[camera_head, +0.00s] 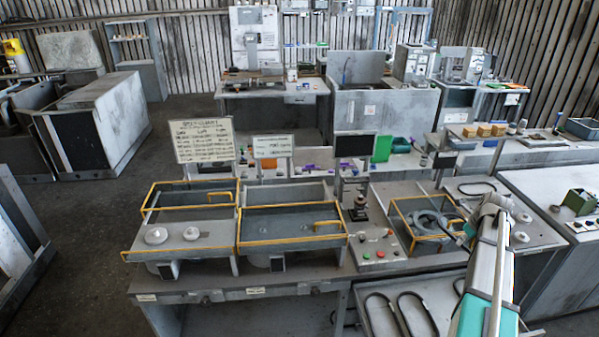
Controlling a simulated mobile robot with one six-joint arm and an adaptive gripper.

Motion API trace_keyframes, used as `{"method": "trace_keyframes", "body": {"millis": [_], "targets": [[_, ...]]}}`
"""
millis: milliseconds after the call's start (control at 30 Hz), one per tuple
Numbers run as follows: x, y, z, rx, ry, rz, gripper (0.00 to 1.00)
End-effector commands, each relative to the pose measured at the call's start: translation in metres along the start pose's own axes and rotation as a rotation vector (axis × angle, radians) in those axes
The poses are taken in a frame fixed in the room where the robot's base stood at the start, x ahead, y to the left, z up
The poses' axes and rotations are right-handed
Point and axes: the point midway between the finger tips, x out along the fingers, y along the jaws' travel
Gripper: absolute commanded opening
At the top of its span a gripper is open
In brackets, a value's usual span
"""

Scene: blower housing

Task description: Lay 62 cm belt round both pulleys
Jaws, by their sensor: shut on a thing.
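My gripper (463,238) is small and dark at the end of my arm. It is at the right edge of a yellow-framed bay, near its orange handle. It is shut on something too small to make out. Two pale round discs, which look like pulleys, lie on the left bay's deck: the left disc (156,236) and the right disc (191,233). No belt shows around them. Dark belt-like loops lie on the lower front tray: a left loop (378,302) and a middle loop (413,299). My arm partly hides another dark shape there. Belt lengths cannot be read.
A grey ring-shaped part (428,222) sits inside the right bay. The middle bay (290,226) has a yellow frame and looks empty. A sign board (204,141) and a black screen (355,145) stand behind. A control panel (376,246) has coloured buttons.

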Motion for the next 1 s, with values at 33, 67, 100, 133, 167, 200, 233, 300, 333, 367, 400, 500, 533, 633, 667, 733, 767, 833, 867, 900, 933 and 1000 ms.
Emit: {"method": "trace_keyframes", "body": {"millis": [33, 67, 100, 133, 167, 200, 233, 300, 333, 367, 400, 500, 533, 633, 667, 733, 767, 833, 867, 900, 933, 1000], "targets": [[-0.013, 0.002, 0.003, -0.005, 0.0, 0.002, 0.0], [-0.015, 0.002, 0.004, -0.008, 0.0, 0.002, 0.0], [-0.019, 0.003, 0.005, -0.012, 0.0, 0.003, 0.0], [-0.021, 0.003, 0.006, -0.015, -0.001, 0.004, 0.0], [-0.022, 0.004, 0.006, -0.017, -0.001, 0.004, 0.0], [-0.024, 0.004, 0.007, -0.02, -0.001, 0.005, 0.0], [-0.025, 0.004, 0.007, -0.021, -0.001, 0.005, 0.0], [-0.026, 0.005, 0.007, -0.024, -0.001, 0.006, 0.0], [-0.027, 0.005, 0.008, -0.025, -0.001, 0.006, 0.0], [-0.027, 0.005, 0.008, -0.025, -0.001, 0.006, 0.0], [-0.027, 0.005, 0.008, -0.026, -0.001, 0.006, 0.0], [-0.026, 0.005, 0.007, -0.026, -0.001, 0.006, 0.0], [-0.026, 0.005, 0.007, -0.026, -0.001, 0.006, 0.0], [-0.026, 0.005, 0.007, -0.025, -0.001, 0.006, 0.0], [-0.026, 0.005, 0.007, -0.025, -0.001, 0.006, 0.0], [-0.026, 0.005, 0.007, -0.025, -0.001, 0.006, 0.0], [-0.026, 0.005, 0.007, -0.025, -0.001, 0.006, 0.0], [-0.026, 0.005, 0.007, -0.025, -0.001, 0.006, 0.0], [-0.026, 0.005, 0.007, -0.025, -0.001, 0.006, 0.0], [-0.026, 0.004, 0.007, -0.024, -0.001, 0.005, 0.0], [-0.026, 0.004, 0.006, -0.023, -0.001, 0.005, 0.0], [-0.027, 0.003, 0.005, -0.021, -0.001, 0.005, 0.0]]}}
